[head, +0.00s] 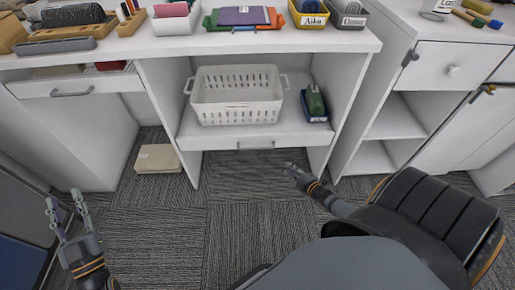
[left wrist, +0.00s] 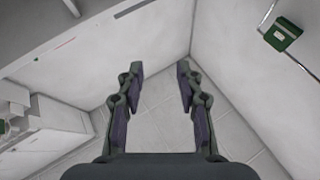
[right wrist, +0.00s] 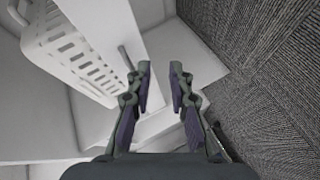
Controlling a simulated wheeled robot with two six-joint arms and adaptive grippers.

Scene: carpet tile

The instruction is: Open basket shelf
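The basket shelf (head: 205,138) is a white pull-out board low in the middle bay of the white desk unit. A grey bar handle (head: 255,145) is on its front; it also shows in the right wrist view (right wrist: 126,58). A white slotted basket (head: 237,96) stands on the shelf. My right gripper (head: 291,169) is below and right of the handle, apart from it. Its fingers (right wrist: 160,68) are spread and empty. My left gripper (head: 65,207) is at the lower left over the carpet, far from the shelf, open and empty (left wrist: 160,68).
A blue tray (head: 316,107) with a green item stands right of the basket. A beige box (head: 158,158) lies on the carpet at the left. The carpet before the shelf is clear.

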